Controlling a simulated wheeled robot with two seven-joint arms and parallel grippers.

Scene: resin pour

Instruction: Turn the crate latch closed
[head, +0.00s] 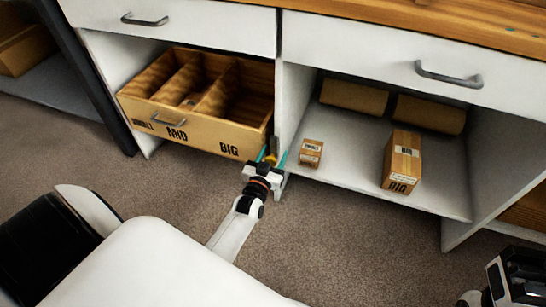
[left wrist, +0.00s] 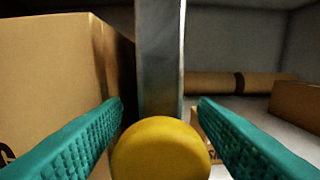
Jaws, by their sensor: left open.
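The wooden crate (head: 190,128) sits in the left bay of the cabinet, its front marked "MID" and "BIG" and its inside split by dividers. In the head view the knob (head: 270,158) is small and partly hidden by my gripper. My left gripper (head: 272,156) is open, its teal fingers on either side of the knob. In the left wrist view gaps show between fingers and knob near the tips; contact lower down is unclear.
White drawers with grey handles (head: 448,76) are above. Carpet (head: 340,240) in front is clear.

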